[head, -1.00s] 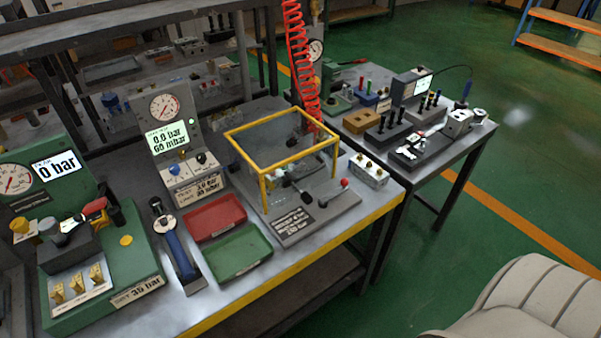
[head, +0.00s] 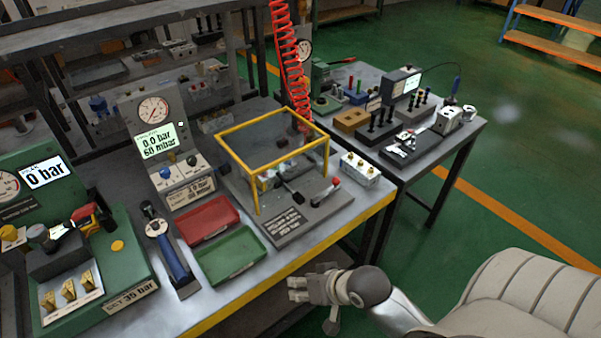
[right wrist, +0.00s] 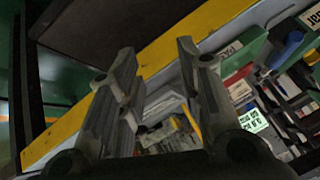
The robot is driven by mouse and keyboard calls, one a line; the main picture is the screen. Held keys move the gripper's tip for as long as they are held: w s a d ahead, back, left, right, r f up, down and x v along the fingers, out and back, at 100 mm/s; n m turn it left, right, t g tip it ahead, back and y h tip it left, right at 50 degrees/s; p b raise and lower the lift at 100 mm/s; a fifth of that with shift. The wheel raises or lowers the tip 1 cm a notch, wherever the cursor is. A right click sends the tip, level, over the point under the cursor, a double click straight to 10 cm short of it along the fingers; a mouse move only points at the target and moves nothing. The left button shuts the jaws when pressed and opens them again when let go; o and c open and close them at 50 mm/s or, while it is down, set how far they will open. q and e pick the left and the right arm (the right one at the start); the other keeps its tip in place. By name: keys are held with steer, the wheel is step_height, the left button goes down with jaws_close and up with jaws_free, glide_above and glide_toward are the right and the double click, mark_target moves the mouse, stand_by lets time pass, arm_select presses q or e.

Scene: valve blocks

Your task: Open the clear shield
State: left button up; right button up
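The clear shield (head: 262,134) is a see-through box with a yellow frame, standing on a dark grey base plate (head: 290,224) on the workbench. It is lowered over a fixture; a black-knobbed lever (head: 290,193) and a red-tipped lever (head: 326,191) show at its front. My right gripper (head: 308,287) is in front of the bench's yellow edge, apart from the shield and empty. In the right wrist view its two fingers (right wrist: 157,95) are spread apart, with the bench edge beyond them. My left gripper is not in view.
A red tray (head: 207,219) and a green tray (head: 229,255) lie left of the base plate. A gauge panel (head: 165,150) stands behind them. A white block with brass fittings (head: 360,170) sits right of the shield. A red coiled hose (head: 289,70) hangs behind it.

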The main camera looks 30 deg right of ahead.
steer(key=w+d+r+m+t, duration=0.4)
steer(key=w+d+m, duration=0.2)
steer(key=w, duration=0.2)
steer(key=m+t+h, duration=0.1)
steer(key=m+t, duration=0.3)
steer(key=m, duration=0.4)
glide_toward(300, 171)
steer(key=x, duration=0.6)
steer(key=p+x, duration=0.1)
steer(key=x, duration=0.3)
steer(key=shift+d+f, duration=0.1)
steer(key=shift+f, duration=0.25)
steer(key=shift+c, duration=0.3)
jaws_close()
